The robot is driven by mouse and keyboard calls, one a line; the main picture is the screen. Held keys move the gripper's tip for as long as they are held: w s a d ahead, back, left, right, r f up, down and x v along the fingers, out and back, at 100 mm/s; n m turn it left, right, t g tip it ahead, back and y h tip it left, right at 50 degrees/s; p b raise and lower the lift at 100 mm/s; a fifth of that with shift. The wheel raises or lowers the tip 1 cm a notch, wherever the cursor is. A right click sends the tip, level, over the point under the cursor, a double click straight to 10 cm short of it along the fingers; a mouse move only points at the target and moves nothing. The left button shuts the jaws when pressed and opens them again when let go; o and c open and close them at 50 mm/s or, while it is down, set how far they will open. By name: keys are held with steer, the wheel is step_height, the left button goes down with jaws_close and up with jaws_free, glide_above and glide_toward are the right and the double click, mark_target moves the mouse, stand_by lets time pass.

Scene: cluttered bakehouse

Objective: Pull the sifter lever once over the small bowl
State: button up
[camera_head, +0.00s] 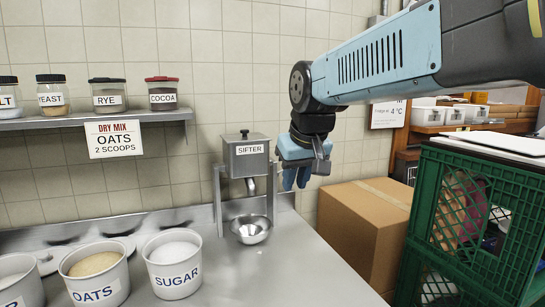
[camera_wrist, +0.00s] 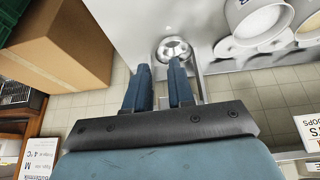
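The grey metal sifter (camera_head: 247,165), labelled SIFTER, is held in a metal stand above the steel counter. A small dark knob shows on its top and a spout below. I cannot make out a separate lever. The small shiny metal bowl (camera_head: 250,229) stands on the counter under the spout; it also shows beyond my fingertips in the wrist view (camera_wrist: 174,48). My gripper (camera_head: 296,182) is just right of the sifter, fingers pointing down, above the bowl's height.
The SUGAR tub (camera_head: 173,278) and OATS tub (camera_head: 97,287) stand left of the bowl. A cardboard box (camera_head: 365,225) and a green crate (camera_head: 475,225) are to the right. A shelf (camera_head: 95,119) with jars and a DRY MIX sign hangs left. The counter right of the bowl is clear.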

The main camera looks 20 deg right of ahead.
steer(key=w+r, duration=0.1)
steer(key=w, duration=0.2)
steer(key=w+d+r, duration=0.1)
steer(key=w+r, duration=0.1)
steer(key=w+d+r, duration=0.1)
steer(key=w, duration=0.2)
steer(key=shift+w+d+r, duration=0.2)
steer(key=shift+w, duration=0.1)
jaws_close()
steer(key=w+d, duration=0.4)
steer(key=w, duration=0.4)
steer(key=w+d+r, duration=0.1)
steer(key=w+d, duration=0.4)
steer(key=w, duration=0.4)
steer(key=w+d+r+g, duration=0.1)
steer(key=w+d, duration=0.3)
steer(key=w, duration=0.4)
steer(key=shift+w+d+r, duration=0.25)
steer(key=shift+w+d, duration=0.1)
steer(key=shift+d, duration=0.05)
